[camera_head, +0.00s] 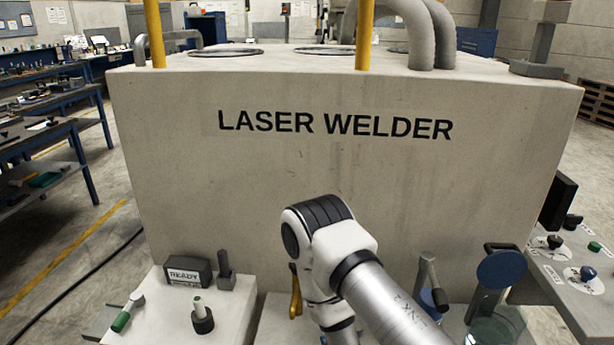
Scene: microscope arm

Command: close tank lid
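The tank lid looks to be the round dark blue disc (502,269) at the lower right, standing tilted up on a grey bracket. Below it is a round, greenish clear glass tank (500,328), cut off by the bottom edge; its top looks uncovered. One of my arms, white and silver, rises from the bottom edge, bends at a dark-capped joint and runs back down out of view. It is left of the tank and apart from the lid. Neither of my grippers shows.
A large beige block marked LASER WELDER (336,180) fills the middle. A panel with knobs (585,272) stands right of the tank, and a grey lever (429,275) left of it. A brass lever (295,292) is beside my arm.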

